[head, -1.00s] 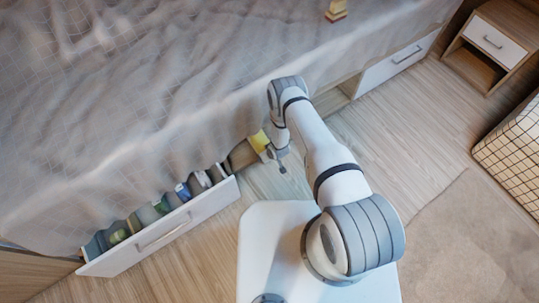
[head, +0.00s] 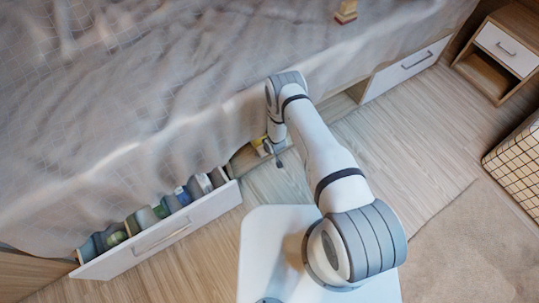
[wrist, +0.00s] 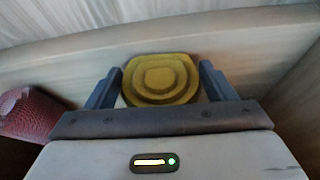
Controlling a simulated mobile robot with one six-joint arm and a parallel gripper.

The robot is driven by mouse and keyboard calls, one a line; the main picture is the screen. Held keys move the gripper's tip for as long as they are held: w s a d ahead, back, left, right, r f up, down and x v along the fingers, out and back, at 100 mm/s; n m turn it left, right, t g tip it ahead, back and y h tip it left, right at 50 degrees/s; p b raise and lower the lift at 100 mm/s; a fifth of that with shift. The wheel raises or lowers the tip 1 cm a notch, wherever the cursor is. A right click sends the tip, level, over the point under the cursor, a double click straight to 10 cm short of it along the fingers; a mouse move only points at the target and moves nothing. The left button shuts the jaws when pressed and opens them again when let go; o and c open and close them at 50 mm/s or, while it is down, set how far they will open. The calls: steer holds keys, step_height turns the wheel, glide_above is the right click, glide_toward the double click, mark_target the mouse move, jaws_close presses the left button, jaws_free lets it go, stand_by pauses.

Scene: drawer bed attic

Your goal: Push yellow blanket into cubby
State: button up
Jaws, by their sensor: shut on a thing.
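The yellow blanket (wrist: 160,78) is a folded, rounded bundle between the two dark fingers of my gripper (wrist: 162,84) in the wrist view. My gripper is shut on it. In the head view only a small bit of the blanket (head: 259,142) shows beside my gripper (head: 268,152), low at the bed's side. The cubby (head: 243,156) is the open wooden space under the bed, partly covered by the bedspread and my arm. In the wrist view its pale wall (wrist: 250,50) lies beyond the blanket. Whether the blanket touches that wall cannot be told.
A pulled-out drawer (head: 165,232) with rolled items stands just left of the cubby. A reddish patterned thing (wrist: 30,113) lies at left in the wrist view. A closed drawer (head: 407,67) and a nightstand (head: 500,47) are at right. The wooden floor (head: 400,130) there is clear.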

steer(key=shift+w+a+f+b, duration=0.1)
steer(key=shift+w+a+b, duration=0.15)
steer(key=shift+w, duration=0.2)
steer(key=shift+w+a+b, duration=0.15)
steer(key=shift+w+a, duration=0.05)
steer(key=shift+w, duration=0.25)
steer(key=shift+w+a+r, duration=0.2)
steer(key=shift+w+r, duration=0.1)
steer(key=shift+w, duration=0.05)
steer(key=o, duration=1.1)
steer(key=shift+w+a, duration=0.15)
steer(key=shift+o, duration=0.2)
steer(key=p+v, duration=0.5)
steer(key=v, duration=0.2)
steer(key=shift+s+d+r, duration=0.15)
steer(key=shift+s+d, duration=0.3)
steer(key=shift+s, duration=0.2)
steer(key=shift+s, duration=0.1)
